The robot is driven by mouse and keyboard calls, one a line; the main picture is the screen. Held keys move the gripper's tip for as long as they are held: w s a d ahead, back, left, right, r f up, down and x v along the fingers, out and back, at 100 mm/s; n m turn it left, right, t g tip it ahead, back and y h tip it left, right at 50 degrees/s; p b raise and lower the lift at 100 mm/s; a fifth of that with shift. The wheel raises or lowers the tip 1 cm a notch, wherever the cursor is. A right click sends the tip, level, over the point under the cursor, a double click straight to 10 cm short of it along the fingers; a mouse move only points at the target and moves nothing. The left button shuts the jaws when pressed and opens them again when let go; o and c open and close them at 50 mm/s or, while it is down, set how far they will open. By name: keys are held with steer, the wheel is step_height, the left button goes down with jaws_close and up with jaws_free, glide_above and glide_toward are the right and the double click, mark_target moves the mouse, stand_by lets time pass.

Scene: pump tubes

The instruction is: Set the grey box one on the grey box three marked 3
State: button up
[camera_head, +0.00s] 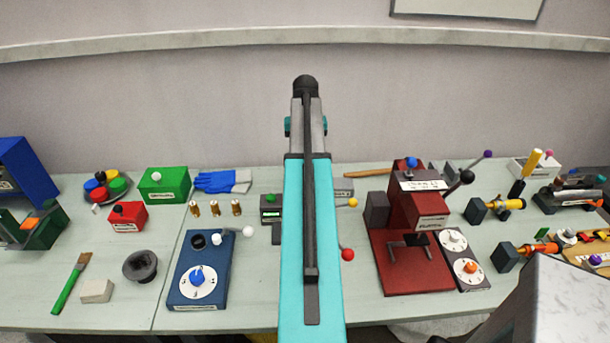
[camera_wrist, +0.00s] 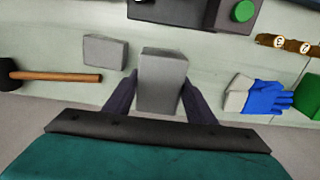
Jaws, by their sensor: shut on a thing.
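In the wrist view my gripper (camera_wrist: 160,82) is shut on a plain grey box (camera_wrist: 162,68), with one dark finger on each side of it. No number shows on the held box, and I cannot tell how far it is above the table. Another grey box (camera_wrist: 105,52) lies on the table just left of it, apart from it, with no readable mark in this view. In the head view a grey box (camera_head: 344,186) shows partly beside my teal arm, which hides my gripper and the held box.
A dark device with a green knob (camera_wrist: 243,11) stands close to the held box. A hammer with a wooden handle (camera_wrist: 62,76) lies beyond the free grey box. Brass cylinders (camera_head: 214,208), blue gloves (camera_head: 222,181) and a red machine (camera_head: 410,262) stand around.

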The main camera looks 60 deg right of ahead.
steer(key=shift+f+p, duration=0.35)
steer(key=shift+f, duration=1.2)
steer(key=shift+f, duration=0.1)
steer(key=shift+f+p, duration=0.55)
steer(key=shift+f, duration=1.25)
steer(key=shift+f, duration=0.1)
steer(key=o, duration=1.1)
steer(key=shift+o, duration=0.2)
steer(key=shift+r+b, duration=1.4)
steer(key=shift+r, duration=4.75)
